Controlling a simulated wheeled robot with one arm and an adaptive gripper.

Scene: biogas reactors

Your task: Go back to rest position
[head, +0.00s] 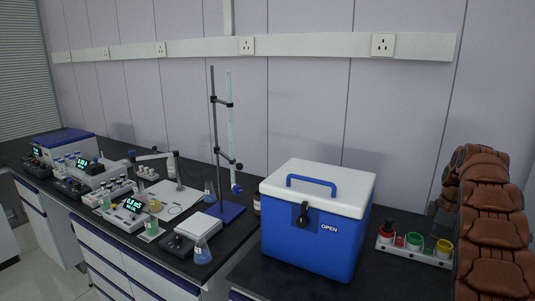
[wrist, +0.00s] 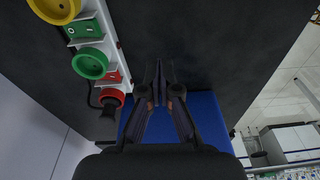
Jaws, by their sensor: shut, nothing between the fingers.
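My gripper (wrist: 159,72) shows in the wrist view with its two dark fingers together and nothing between them. It is above the black bench top, beside a control strip (wrist: 112,48) with coloured knobs and buttons. In the head view my brown arm stands at the right edge, and I cannot clearly make out the gripper there.
A blue cooler box (head: 310,235) with a white lid and an "OPEN" label stands left of the control strip (head: 413,253). Left of it are a burette stand (head: 217,150), a flask (head: 202,253) and several instruments. Bench top in front of the strip is clear.

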